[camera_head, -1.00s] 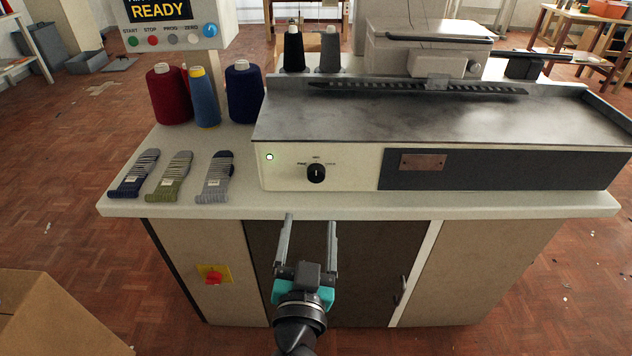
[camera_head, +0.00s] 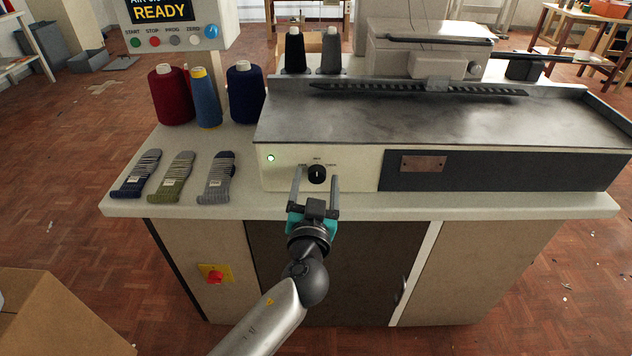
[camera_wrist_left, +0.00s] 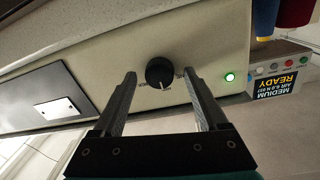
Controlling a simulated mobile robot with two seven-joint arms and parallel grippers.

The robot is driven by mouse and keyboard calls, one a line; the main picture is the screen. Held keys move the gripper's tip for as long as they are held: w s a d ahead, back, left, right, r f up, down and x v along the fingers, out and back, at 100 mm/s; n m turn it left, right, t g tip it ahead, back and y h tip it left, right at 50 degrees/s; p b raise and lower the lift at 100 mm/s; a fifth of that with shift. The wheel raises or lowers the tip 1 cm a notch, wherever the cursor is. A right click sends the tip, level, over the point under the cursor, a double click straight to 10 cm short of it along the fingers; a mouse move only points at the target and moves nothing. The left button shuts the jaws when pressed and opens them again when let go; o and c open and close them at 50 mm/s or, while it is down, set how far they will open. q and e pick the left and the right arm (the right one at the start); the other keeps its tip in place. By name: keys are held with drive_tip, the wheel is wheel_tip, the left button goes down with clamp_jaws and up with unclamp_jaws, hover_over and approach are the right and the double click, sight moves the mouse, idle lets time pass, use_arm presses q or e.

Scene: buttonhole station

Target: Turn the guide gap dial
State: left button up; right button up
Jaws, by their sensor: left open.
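The guide gap dial (camera_head: 317,174) is a round black knob with a pale pointer mark, set on the cream front panel of the machine. It also shows in the left wrist view (camera_wrist_left: 159,72), beyond and between the fingertips. My left gripper (camera_head: 317,181) is open, with one finger to each side of the dial in the head view. In the left wrist view the fingers (camera_wrist_left: 158,80) are spread wider than the knob, with gaps on both sides and no visible contact. The small lettering around the dial is partly covered by the fingers. My right gripper is not in view.
A green lamp (camera_head: 270,158) is lit left of the dial. Knitted pieces (camera_head: 216,177) and thread cones (camera_head: 246,94) stand or lie on the worktop (camera_head: 140,209) to the left. A READY display (camera_head: 161,12) is behind. A dark panel with a metal plate (camera_head: 424,164) is right of the dial.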

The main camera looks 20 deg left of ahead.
use_arm(q)
drive_tip(key=shift+c, duration=0.3)
clamp_jaws()
idle(0.4)
